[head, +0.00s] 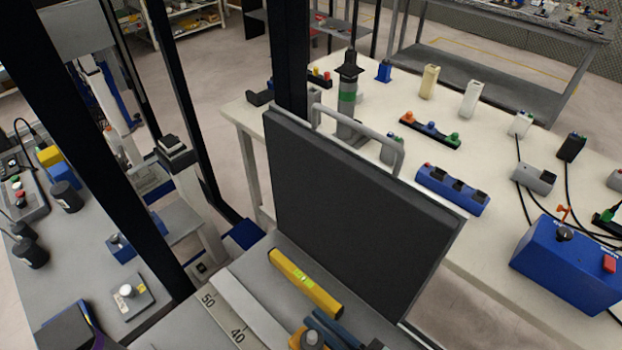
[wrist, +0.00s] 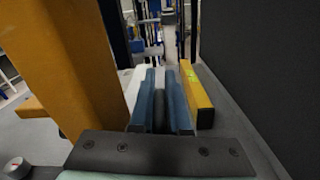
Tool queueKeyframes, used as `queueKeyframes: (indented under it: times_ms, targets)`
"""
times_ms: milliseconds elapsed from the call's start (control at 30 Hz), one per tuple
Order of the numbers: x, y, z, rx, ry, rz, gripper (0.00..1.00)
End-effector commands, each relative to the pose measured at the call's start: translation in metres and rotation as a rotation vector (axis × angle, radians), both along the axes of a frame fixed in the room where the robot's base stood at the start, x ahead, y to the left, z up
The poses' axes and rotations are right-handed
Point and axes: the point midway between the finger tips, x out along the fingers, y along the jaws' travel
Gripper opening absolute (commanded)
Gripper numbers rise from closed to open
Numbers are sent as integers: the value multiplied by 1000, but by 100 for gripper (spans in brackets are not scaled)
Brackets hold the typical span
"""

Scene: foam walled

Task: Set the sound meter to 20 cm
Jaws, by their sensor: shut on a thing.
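My gripper (wrist: 161,112) shows in the wrist view as two blue fingers shut on a dark grey rounded piece (wrist: 160,113). I cannot tell whether this piece belongs to the sound meter. In the head view my blue gripper (head: 330,328) is at the bottom edge, partly cut off. An orange part (head: 296,341) with a grey knob (head: 312,339) stands just left of it. In the head view, a pale scale (head: 225,318) shows the marks 50 and 40; its 20 mark is out of view. No meter display shows.
A yellow level (head: 305,284) lies beside the scale, right of my fingers in the wrist view (wrist: 199,96). A tall dark panel (head: 350,210) stands close along the right. An orange upright (wrist: 85,60) fills the wrist view's left. Dark posts (head: 130,150) cross the head view.

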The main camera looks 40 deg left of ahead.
Motion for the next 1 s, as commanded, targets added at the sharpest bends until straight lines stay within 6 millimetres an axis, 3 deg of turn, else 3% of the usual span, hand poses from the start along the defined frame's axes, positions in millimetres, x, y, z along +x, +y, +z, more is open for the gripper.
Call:
queueKeyframes:
  times_ms: [167, 200, 333, 700, 1000]
  targets:
    - [-2, 1, 0, 3, 4, 5, 0]
    - [-2, 1, 0, 3, 4, 5, 18]
    - [-2, 1, 0, 2, 3, 5, 41]
    - [0, 1, 5, 2, 0, 3, 42]
    - [-1, 1, 59, 1, -2, 3, 42]
